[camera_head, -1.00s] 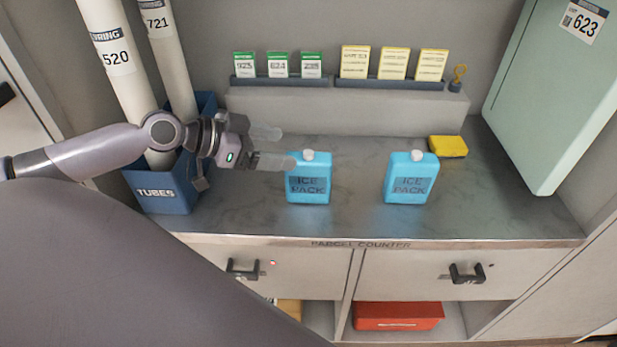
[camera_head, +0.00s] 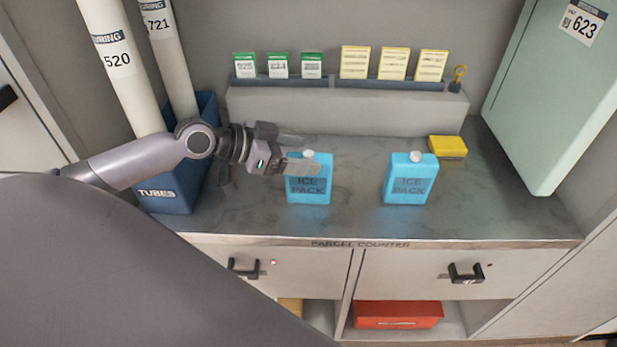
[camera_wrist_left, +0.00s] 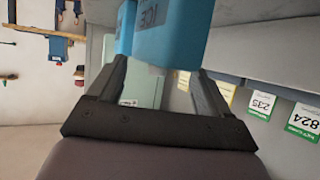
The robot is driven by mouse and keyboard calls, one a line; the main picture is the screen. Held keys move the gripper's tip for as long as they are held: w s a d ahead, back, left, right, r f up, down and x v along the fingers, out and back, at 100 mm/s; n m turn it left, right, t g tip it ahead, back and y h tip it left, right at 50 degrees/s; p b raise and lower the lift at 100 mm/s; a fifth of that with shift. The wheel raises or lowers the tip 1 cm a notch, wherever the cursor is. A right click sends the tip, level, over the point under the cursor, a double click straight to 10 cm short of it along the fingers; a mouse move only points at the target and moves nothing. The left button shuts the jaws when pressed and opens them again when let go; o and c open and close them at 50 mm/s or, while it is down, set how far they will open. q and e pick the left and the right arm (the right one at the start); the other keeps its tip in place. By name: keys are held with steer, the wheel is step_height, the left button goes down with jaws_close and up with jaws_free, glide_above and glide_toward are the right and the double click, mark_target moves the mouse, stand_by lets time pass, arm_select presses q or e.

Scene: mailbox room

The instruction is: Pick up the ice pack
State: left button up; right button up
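Two blue ice packs with pale caps stand upright on the grey counter: a left ice pack (camera_head: 309,187) and a right ice pack (camera_head: 411,184). My left gripper (camera_head: 298,153) is open at the upper left side of the left pack. One finger overlaps the pack's front upper corner in the head view; the other is farther back, behind the pack's top edge. In the left wrist view, the left ice pack (camera_wrist_left: 175,35) lies just ahead of the spread fingers (camera_wrist_left: 163,85), with another blue pack (camera_wrist_left: 125,28) partly behind it. Contact cannot be told. My right gripper is not in view.
A blue tubes bin (camera_head: 176,201) with tall tubes stands left, near my left arm. A raised ledge (camera_head: 345,111) with cards is behind. A yellow block (camera_head: 447,146) and a pale green locker door (camera_head: 550,100) are on the right. Counter space between the packs is clear.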

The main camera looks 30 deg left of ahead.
arm_select(q)
jaws_close()
